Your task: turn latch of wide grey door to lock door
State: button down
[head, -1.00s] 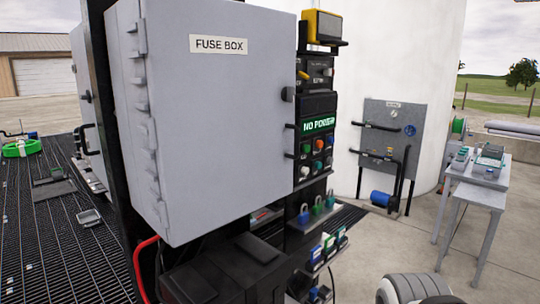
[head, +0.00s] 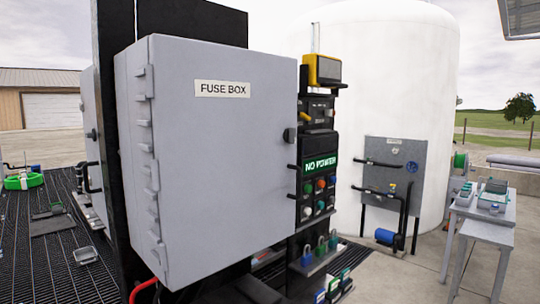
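The wide grey door (head: 225,180) is the front of a grey fuse box labelled "FUSE BOX" and appears closed. Hinges run down its left side. A small dark latch knob (head: 289,135) sits at the door's right edge, in its upper half. A dark handle shows below it at the same edge. I cannot tell whether the latch is in its locked position. My gripper is not in view.
A black panel reading "NO POWER" (head: 320,163) with coloured buttons stands just right of the door. A white tank (head: 400,90), pipe panel (head: 393,170) and grey tables (head: 485,215) stand farther right. Concrete floor between looks clear.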

aim_at(289, 136)
jog(key=z, duration=1.8)
jog(key=k, duration=0.9)
jog(key=u, duration=0.95)
jog(key=i, duration=1)
jog(key=u, duration=0.05)
